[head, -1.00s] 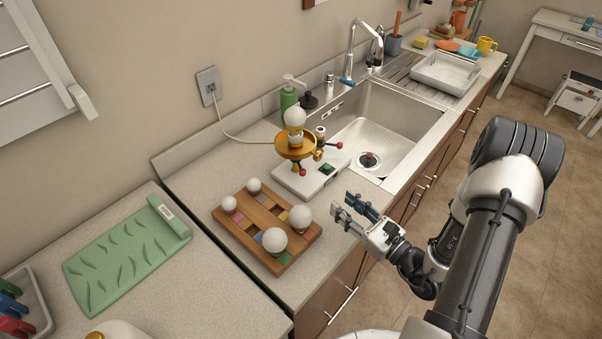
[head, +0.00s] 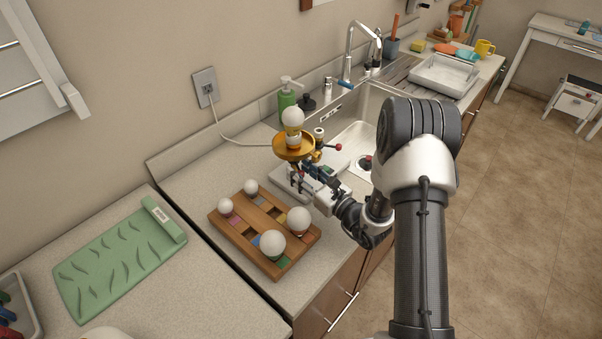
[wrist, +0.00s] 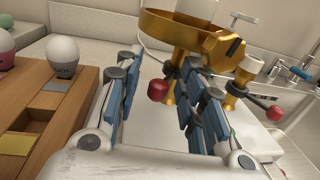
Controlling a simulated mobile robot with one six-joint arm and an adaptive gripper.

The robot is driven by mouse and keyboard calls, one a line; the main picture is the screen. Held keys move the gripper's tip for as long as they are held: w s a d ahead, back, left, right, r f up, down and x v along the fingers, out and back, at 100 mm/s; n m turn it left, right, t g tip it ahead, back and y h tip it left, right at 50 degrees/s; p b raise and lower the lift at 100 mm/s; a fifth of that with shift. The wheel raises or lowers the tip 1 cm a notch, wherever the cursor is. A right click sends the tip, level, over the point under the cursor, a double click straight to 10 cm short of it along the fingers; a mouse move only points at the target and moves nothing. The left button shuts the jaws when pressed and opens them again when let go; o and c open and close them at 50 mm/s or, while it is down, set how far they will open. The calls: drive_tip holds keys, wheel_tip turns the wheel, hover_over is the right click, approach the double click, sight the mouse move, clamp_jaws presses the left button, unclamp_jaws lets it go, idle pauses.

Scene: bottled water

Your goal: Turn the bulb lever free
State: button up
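A brass lamp stand with a round dish (head: 292,150) holds a white bulb (head: 293,117) on a white base beside the sink. In the wrist view the dish (wrist: 185,32) fills the upper middle. A lever with a red knob (wrist: 157,90) hangs below the dish. Another lever with a red knob (head: 338,147) points right, also seen in the wrist view (wrist: 274,113). My gripper (head: 303,178) is open just below the dish. In the wrist view the near red knob appears between its blue-padded fingers (wrist: 156,75); contact cannot be told.
A wooden rack (head: 228,222) with several white bulbs stands to the left of my gripper. The sink (head: 352,135) lies behind and right. A green bottle (head: 286,102) stands by the wall. A green mat (head: 120,262) lies further left.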

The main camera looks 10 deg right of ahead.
drive_tip(key=shift+w+a, duration=0.1)
drive_tip(key=shift+w, duration=0.1)
clamp_jaws()
idle(0.4)
